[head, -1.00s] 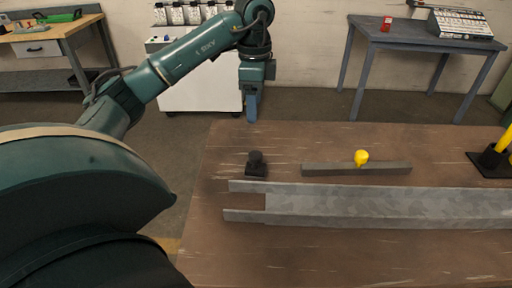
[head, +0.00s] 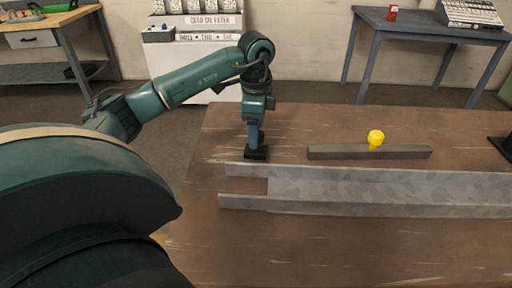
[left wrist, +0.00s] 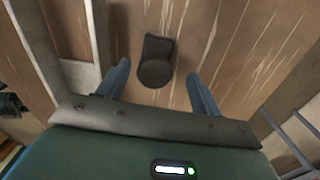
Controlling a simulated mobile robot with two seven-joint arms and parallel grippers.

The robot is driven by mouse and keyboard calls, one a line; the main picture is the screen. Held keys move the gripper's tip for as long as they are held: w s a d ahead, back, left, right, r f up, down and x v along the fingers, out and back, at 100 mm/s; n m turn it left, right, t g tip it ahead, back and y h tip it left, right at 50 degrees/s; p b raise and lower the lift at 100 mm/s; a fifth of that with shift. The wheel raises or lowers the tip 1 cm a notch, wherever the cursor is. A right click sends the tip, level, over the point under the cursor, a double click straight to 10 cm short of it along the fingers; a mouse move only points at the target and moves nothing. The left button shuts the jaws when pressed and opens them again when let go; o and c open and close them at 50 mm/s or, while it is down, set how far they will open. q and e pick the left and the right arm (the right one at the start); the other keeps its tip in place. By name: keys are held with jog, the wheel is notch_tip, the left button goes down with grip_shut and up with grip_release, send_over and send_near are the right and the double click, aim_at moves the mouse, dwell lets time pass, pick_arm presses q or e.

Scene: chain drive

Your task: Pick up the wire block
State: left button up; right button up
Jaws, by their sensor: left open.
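The fingers are open, with a gap on each side of the knob. My right gripper is not in view.
A long grey channel (head: 390,186) lies on the brown table (head: 340,245), close to the block. Behind it is a grey bar (head: 330,152) with a yellow knob (head: 376,138). A black part (head: 503,146) is at the right edge. The front of the table is clear.

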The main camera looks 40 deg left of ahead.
pick_arm(q)
jog(key=shift+s+d+f, duration=0.15)
jog(key=shift+f, duration=1.25)
jog(key=shift+s+d+f, duration=0.1)
jog(key=shift+f, duration=1.25)
jog(key=shift+c, duration=0.3)
jog(key=c, duration=1.1)
jog(key=shift+r, duration=0.1)
jog(key=shift+c, duration=0.2)
notch_tip(320, 180, up, 10)
